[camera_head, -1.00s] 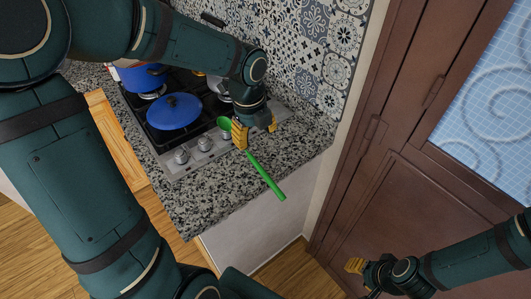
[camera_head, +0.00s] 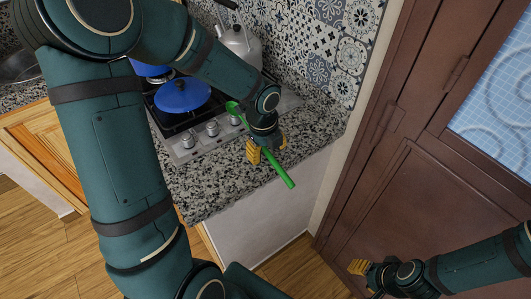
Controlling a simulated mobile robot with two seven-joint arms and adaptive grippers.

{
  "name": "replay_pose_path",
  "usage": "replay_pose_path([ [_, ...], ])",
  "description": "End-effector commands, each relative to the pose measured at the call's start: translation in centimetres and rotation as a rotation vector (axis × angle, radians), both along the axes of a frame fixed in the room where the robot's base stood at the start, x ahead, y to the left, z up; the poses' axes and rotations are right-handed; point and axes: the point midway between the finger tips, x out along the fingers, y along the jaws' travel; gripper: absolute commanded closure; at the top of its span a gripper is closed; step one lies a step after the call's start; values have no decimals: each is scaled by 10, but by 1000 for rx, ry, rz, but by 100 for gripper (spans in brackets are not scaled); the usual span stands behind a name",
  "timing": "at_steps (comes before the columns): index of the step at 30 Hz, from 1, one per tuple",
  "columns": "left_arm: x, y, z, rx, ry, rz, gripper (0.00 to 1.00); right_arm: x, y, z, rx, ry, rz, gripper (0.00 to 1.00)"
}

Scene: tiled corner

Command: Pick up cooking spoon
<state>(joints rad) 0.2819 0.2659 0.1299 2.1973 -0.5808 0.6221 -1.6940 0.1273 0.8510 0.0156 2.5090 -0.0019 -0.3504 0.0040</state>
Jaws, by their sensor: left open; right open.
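The green cooking spoon (camera_head: 281,172) lies slantwise on the speckled countertop. Its bowl end is near the stove knobs and its handle end sticks out past the counter's front edge. My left gripper (camera_head: 268,151) is open over the middle of the spoon, with one yellow finger on each side of the handle as seen from here. The gripper hides part of the handle, and I cannot tell whether it touches it. My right gripper (camera_head: 364,277) is open and empty at the lower right, well away from the spoon, in front of the brown door.
A black stove (camera_head: 172,122) carries a blue lidded pot (camera_head: 182,95) and a grey kettle (camera_head: 238,45) behind my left arm. The tiled wall (camera_head: 318,50) bounds the counter (camera_head: 212,187) at the back. A brown door (camera_head: 400,200) stands to the right.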

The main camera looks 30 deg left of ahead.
Motion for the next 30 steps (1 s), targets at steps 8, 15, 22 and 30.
replay_pose_path([
  [8,1,-1,-12,1,-1,-1,43,1,0,-4,0,-3,-1,53],
  [15,1,-1,-12,1,0,-1,100,1,0,-4,0,-3,-1,53],
  [22,1,-1,-12,0,0,-1,100,1,0,-4,0,-3,-1,53],
  [30,1,0,-5,1,-1,0,100,1,0,-1,0,-2,-1,53],
])
